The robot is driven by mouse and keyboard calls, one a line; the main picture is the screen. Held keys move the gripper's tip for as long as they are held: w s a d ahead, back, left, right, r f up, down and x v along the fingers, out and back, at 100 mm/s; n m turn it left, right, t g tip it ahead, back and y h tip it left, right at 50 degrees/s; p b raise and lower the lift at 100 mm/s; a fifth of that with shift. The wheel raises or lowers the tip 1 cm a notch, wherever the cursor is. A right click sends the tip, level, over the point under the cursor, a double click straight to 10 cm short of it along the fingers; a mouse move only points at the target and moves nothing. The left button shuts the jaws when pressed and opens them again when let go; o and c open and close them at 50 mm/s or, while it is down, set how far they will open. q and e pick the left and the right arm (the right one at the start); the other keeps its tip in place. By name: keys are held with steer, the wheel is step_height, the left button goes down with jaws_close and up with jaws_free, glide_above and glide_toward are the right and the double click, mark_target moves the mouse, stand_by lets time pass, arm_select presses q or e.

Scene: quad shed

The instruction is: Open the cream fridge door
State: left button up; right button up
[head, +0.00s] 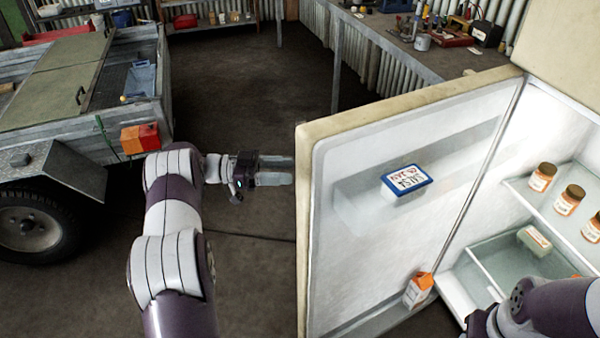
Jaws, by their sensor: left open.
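The cream fridge door (400,150) stands swung wide open, its white inner side and door shelves facing me. The lit fridge interior (550,200) shows at the right. My left gripper (290,171) is open at the door's left, free edge, with its fingers pointing right; I cannot tell whether it touches the door. My right arm comes in at the lower right in front of the fridge opening; its gripper is not in view. The door's outer face and handle are hidden.
Inside the fridge are several orange-brown jars (569,200) on a shelf. The door holds a blue-lidded tub (406,181) and a carton (418,289). A trailer (60,150) stands at the left, a workbench (410,45) behind the door. The floor between is clear.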

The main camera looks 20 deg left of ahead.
arm_select(q)
steer(key=v, duration=0.7)
steer(key=shift+b, duration=0.4)
steer(key=shift+a, duration=0.15)
